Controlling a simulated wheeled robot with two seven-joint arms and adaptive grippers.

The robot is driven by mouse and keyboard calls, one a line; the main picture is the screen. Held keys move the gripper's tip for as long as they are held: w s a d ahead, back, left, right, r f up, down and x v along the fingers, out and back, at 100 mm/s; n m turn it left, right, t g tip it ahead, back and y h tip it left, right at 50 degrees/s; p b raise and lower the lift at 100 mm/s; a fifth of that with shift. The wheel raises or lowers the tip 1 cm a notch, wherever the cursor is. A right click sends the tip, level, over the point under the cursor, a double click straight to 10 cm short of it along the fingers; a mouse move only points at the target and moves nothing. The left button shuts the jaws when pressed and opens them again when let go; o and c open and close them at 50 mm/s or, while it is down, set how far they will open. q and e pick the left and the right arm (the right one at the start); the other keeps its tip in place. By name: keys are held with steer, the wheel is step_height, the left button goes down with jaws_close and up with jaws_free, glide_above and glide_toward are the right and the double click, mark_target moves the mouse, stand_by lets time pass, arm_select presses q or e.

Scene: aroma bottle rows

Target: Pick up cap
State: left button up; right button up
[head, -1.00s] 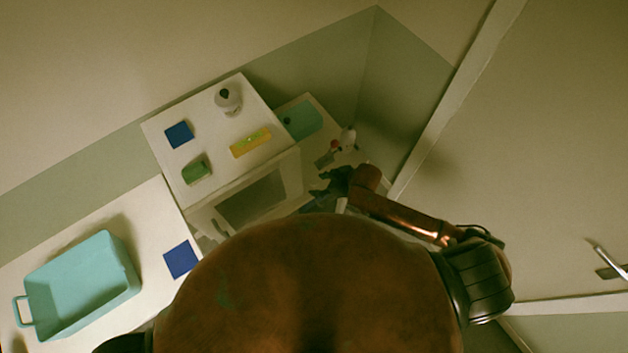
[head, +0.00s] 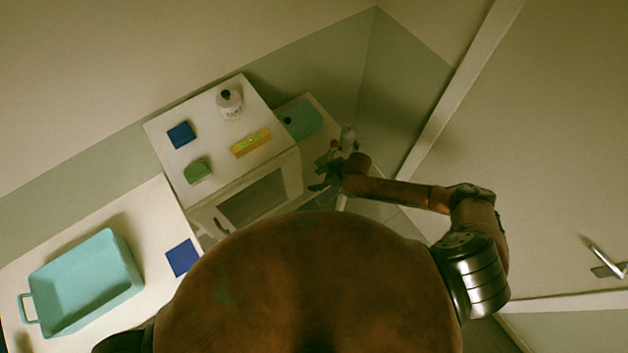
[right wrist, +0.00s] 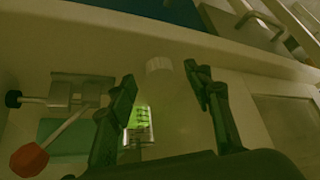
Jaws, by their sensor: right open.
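In the right wrist view a pale, translucent bottle (right wrist: 170,110) with a green label stands between my right gripper's fingers. Its ribbed, whitish cap (right wrist: 158,65) is on top, level with the fingertips. My right gripper (right wrist: 160,80) is open, one finger on each side of the bottle, and has not closed on the cap. In the head view the bottle (head: 348,137) is small, in the back corner, just beyond my dark right gripper (head: 325,176). The cap is too small to make out there. My left gripper is out of view.
A red-ended tool (right wrist: 28,160) and a metal clamp-like piece (right wrist: 80,92) lie left of the bottle. A white cabinet (head: 222,145) carries a dark-capped bottle (head: 229,104), a yellow piece (head: 251,143), blue and green blocks. A teal tray (head: 82,283) is at lower left.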

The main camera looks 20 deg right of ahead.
steer(key=shift+w+a+f, duration=0.1)
steer(key=shift+a+f, duration=0.1)
steer(key=shift+f, duration=0.15)
steer(key=c, duration=0.8)
steer(key=shift+r, duration=0.15)
